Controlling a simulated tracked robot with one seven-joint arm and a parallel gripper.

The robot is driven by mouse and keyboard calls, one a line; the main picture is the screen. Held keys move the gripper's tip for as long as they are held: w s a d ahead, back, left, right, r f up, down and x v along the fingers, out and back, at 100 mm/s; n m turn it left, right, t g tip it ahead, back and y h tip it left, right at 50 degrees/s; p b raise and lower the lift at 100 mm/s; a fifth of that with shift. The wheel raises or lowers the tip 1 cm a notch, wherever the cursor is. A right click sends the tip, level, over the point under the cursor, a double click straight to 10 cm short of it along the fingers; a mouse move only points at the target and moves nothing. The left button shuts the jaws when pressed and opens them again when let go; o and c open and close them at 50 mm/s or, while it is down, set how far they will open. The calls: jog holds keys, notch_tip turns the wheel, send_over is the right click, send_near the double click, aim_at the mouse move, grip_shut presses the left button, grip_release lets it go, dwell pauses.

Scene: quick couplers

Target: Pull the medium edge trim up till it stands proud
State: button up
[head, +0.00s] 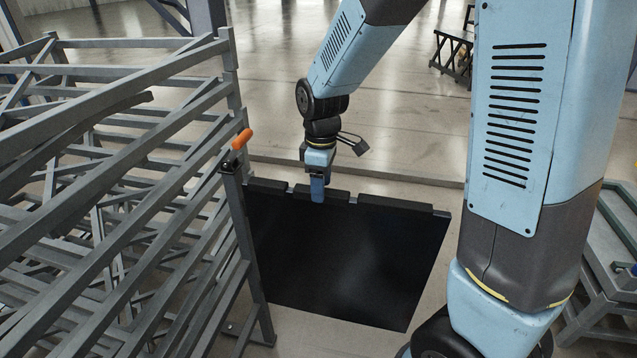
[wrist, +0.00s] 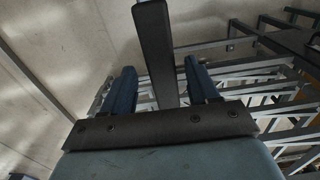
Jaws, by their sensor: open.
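A black upright panel (head: 345,260) has three dark trim pieces along its top edge. By length, the middle one looks like the medium edge trim (head: 335,196); it sits roughly in line with the shorter left trim (head: 266,186) and the longer right trim (head: 395,204). My gripper (head: 317,190) points down at the middle trim, its blue fingers hiding part of it. In the wrist view, my open gripper (wrist: 159,68) has one finger on each side of a dark bar (wrist: 155,45), apparently this trim. Finger contact is not visible.
A grey metal rack (head: 130,180) stands close on the left, with an orange-handled lever (head: 242,139) on its post near the panel's left end. Open floor (head: 400,130) lies behind the panel. A grey metal frame (head: 618,235) stands at the far right.

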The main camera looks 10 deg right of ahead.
jog(key=shift+c, duration=0.4)
jog(key=shift+r, duration=0.1)
grip_shut()
